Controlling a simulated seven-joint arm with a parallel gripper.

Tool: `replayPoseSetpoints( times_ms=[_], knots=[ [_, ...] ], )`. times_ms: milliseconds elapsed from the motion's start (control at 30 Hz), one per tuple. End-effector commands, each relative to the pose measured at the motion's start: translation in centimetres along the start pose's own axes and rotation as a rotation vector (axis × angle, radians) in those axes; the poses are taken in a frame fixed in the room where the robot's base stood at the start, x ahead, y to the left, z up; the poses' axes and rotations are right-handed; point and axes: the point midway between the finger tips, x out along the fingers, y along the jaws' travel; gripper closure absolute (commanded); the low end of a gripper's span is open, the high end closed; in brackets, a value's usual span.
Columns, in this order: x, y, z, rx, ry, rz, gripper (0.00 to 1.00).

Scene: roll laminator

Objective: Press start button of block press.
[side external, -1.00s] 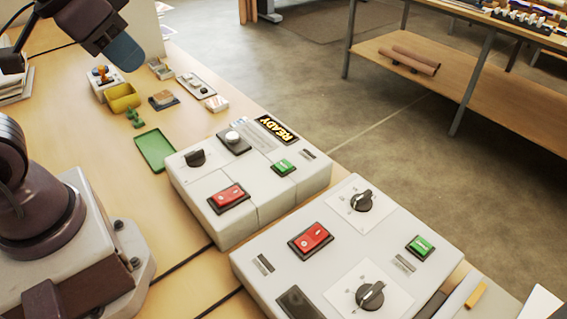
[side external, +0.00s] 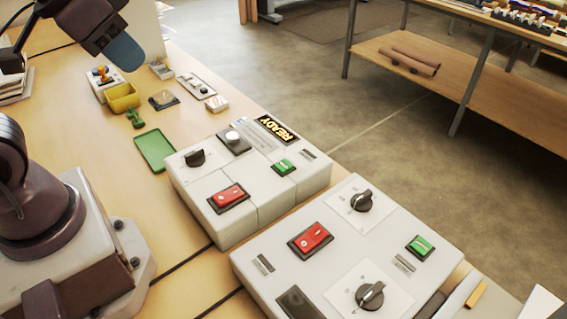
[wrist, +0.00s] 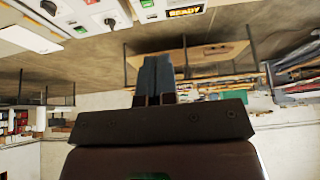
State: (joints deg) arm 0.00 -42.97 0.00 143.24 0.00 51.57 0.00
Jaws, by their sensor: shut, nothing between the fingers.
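Two grey-white control boxes stand on the table in the side external view. The farther box (side external: 255,212) has a lit READY display (side external: 277,130), a green button (side external: 284,167), a red rocker switch (side external: 229,197), a black knob and a round light button (side external: 233,138). The nearer box (side external: 275,267) has a green button (side external: 420,246), a red rocker switch (side external: 310,239) and two dials. I cannot tell from labels which is the block press. My gripper (side external: 124,52) is raised at the upper left, away from both boxes. In the wrist view its blue fingers (wrist: 155,76) are shut and empty.
A green tray (side external: 155,150), a yellow bin (side external: 122,98) and several small items lie on the table beyond the boxes. A wooden shelf table (side external: 470,82) stands across the floor at right. The space above the boxes is clear.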

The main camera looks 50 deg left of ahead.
Motion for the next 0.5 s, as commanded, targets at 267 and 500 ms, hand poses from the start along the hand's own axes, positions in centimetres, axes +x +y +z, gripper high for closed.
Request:
replayPoseSetpoints(
  times_ms=[267,500],
  knots=[
    [0.9,0.6,0.2,0.027,-0.047,0.015,1.0],
    [5.5,3.0,0.1,0.071,-0.219,0.092,1.0]
  ],
)
